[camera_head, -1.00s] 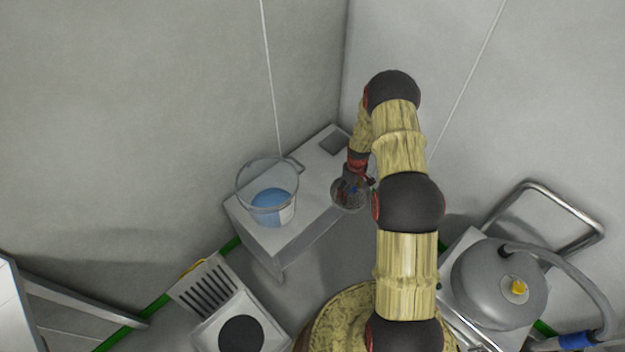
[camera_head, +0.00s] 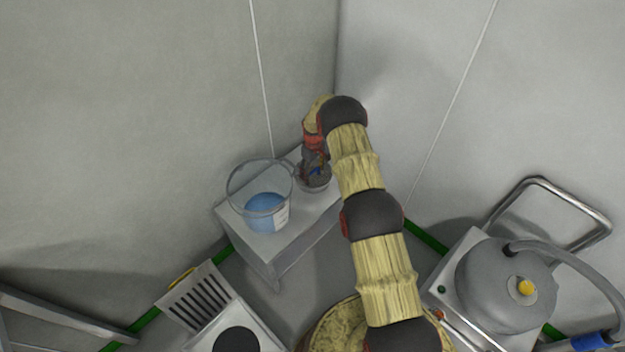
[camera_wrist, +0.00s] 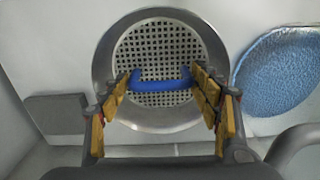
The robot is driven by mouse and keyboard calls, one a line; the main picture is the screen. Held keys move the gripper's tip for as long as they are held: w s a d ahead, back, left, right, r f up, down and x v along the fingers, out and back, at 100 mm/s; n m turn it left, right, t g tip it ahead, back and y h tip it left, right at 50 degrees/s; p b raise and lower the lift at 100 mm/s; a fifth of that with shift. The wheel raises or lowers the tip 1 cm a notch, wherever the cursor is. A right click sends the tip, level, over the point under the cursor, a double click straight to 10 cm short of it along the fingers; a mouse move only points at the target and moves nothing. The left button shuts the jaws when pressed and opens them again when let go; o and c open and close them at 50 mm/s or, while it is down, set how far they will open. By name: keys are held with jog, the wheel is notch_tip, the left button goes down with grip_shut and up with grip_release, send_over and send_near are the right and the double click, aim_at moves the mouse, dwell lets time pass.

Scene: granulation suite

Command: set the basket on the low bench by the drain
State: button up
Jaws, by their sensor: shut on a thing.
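The basket (camera_head: 316,183) is a small round metal one with a perforated bottom and a blue handle. It also shows from above in the wrist view (camera_wrist: 160,50). My gripper (camera_wrist: 160,84) is shut on the basket's blue handle, with a finger at each end of it. The low bench (camera_head: 290,244) is grey and stands in the corner. The basket is over the bench top, right of the clear vessel; I cannot tell whether it touches the top. My arm hides part of the bench's right end.
A clear vessel with blue contents (camera_head: 264,205) stands on the bench's left part, close to the basket. A dark square plate (camera_wrist: 55,114) shows left of the basket. A slotted grate (camera_head: 197,297) lies front left. A grey domed machine (camera_head: 500,283) stands right. Walls close the corner.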

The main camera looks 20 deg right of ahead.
aim_at(312, 178)
jog(key=shift+w+f+b, duration=0.15)
jog(key=shift+f+b, duration=0.45)
jog(key=shift+f, duration=0.55)
jog(key=shift+w+f+b, duration=0.15)
jog(key=shift+f+b, duration=0.4)
jog(key=shift+f, duration=0.55)
jog(key=shift+r, duration=0.15)
jog(key=o, duration=1.4)
jog(key=shift+a, duration=0.1)
jog(key=shift+o, duration=0.3)
notch_tip(312, 178, up, 12)
jog(key=p, duration=0.4)
jog(key=shift+p, duration=0.3)
jog(key=shift+r, duration=0.1)
